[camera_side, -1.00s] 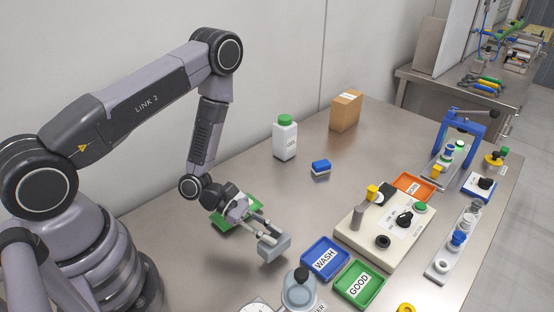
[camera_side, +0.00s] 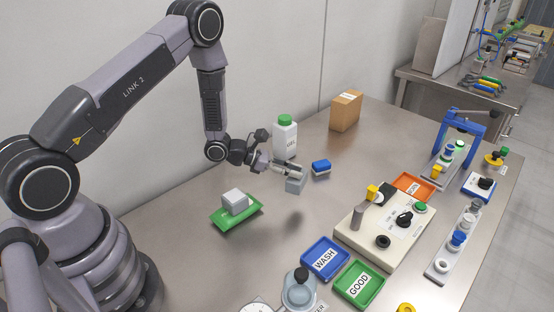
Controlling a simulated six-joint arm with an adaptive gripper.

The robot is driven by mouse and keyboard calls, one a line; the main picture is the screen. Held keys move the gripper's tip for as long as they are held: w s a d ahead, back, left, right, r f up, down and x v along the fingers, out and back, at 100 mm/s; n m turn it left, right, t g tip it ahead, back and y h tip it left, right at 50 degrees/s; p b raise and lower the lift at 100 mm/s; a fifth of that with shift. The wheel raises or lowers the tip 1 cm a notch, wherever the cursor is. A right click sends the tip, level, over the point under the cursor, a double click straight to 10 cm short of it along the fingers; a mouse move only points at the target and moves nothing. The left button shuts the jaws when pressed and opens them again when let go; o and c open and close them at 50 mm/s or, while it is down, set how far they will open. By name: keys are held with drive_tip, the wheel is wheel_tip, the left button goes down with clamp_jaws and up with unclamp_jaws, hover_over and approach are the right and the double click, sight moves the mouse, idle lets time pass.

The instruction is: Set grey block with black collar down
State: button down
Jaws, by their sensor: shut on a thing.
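My gripper (camera_side: 291,174) is shut on a grey block (camera_side: 295,185) and holds it above the bench, with a soft shadow on the metal below. I cannot make out a black collar on this block at this size. A lighter grey block (camera_side: 236,201) lies in a green tray (camera_side: 223,221) to the left of my gripper.
A blue-topped block (camera_side: 321,166) lies close to the right of my gripper, and a white bottle with a green cap (camera_side: 285,138) stands just behind. The blue WASH tray (camera_side: 325,259), green GOOD tray (camera_side: 359,285) and beige fixture (camera_side: 375,245) stand nearer. Bare bench (camera_side: 265,255) lies in front.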

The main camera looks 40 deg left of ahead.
sight(293, 189)
drive_tip(key=shift+f, duration=3.15)
drive_tip(key=shift+f, duration=0.15)
drive_tip(key=c, duration=1)
unclamp_jaws()
drive_tip(key=shift+c, duration=0.2)
drive_tip(key=shift+s, duration=0.1)
